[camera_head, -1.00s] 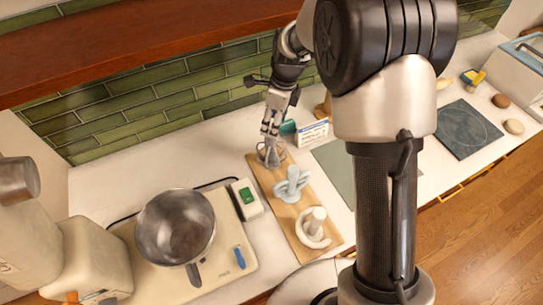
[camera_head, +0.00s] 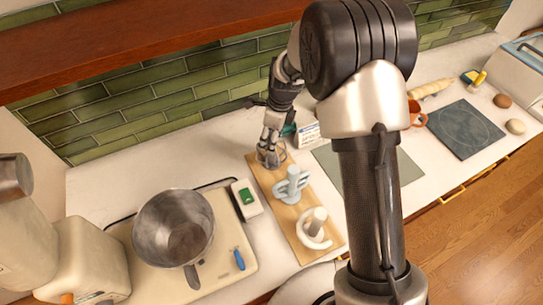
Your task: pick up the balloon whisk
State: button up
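The balloon whisk (camera_head: 283,156) is a small shape of thin grey wire loops at the far end of a wooden board (camera_head: 279,213). My gripper (camera_head: 268,152) is down at the whisk from above, with its fingers overlapping the wires in the picture. The fingers hide part of the whisk, and its handle cannot be made out. The gripper is too small here to tell whether its fingers are apart or closed on the whisk.
On the same board stand a light blue object (camera_head: 292,185) and a white mortar with a pestle (camera_head: 315,231). A small white box (camera_head: 308,133) is right of the gripper. The green tiled wall (camera_head: 150,105) is close behind.

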jog(key=shift+s, duration=0.1)
grip_shut()
dwell(0.3)
